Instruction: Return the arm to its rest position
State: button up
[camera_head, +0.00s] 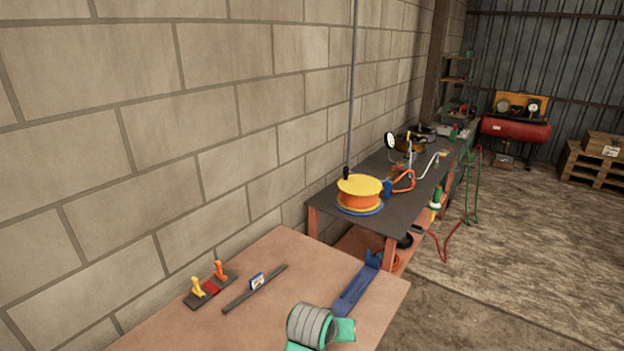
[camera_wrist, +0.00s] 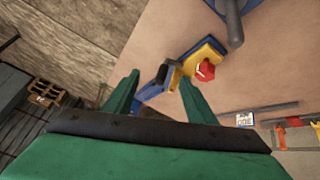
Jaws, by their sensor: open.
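My gripper (camera_wrist: 158,78) shows in the wrist view with its two green fingers apart and nothing held between them. Past the fingers, a blue and yellow tool with a red knob (camera_wrist: 205,70) lies on the tan bench top (camera_wrist: 160,32). The tool is beyond the fingertips and seems apart from them, though the depth is hard to judge. In the head view, a grey ribbed round part with green pieces shows at the bottom edge over the bench; I cannot tell my fingers there.
The near bench (camera_head: 272,262) carries a blue bar-shaped tool (camera_head: 355,292), a dark strip (camera_head: 243,297) and a small rack with yellow and orange handles (camera_head: 210,287). A block wall (camera_head: 150,130) runs along the left. A dark table (camera_head: 330,198) with an orange-yellow reel (camera_head: 359,195) stands behind. Floor (camera_head: 530,240) is open at right.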

jog(key=s+d+f+n+t+h, duration=0.2)
jog(key=s+d+f+n+t, duration=0.25)
jog(key=s+d+f, duration=0.45)
jog(key=s+a+f+t+y, duration=0.1)
jog(key=s+a+y, duration=0.15)
jog(key=s, duration=0.55)
jog(key=s+a+f+t+y, duration=0.1)
jog(key=s+a+t, duration=0.1)
jog(key=s+a, duration=0.35)
jog(key=s+a+r+m, duration=0.1)
jog(key=s+a+r, duration=0.1)
jog(key=s, duration=0.4)
jog(key=s+a+r+m+t+y, duration=0.1)
jog(key=s+a+r, duration=0.1)
jog(key=s, duration=0.5)
jog(key=s+a+r+m, duration=0.1)
jog(key=s+a+r, duration=0.2)
jog(key=s, duration=0.4)
jog(key=shift+s+r+t+y, duration=0.25)
jog(key=shift+r+t+y, duration=0.1)
jog(key=shift+r, duration=0.05)
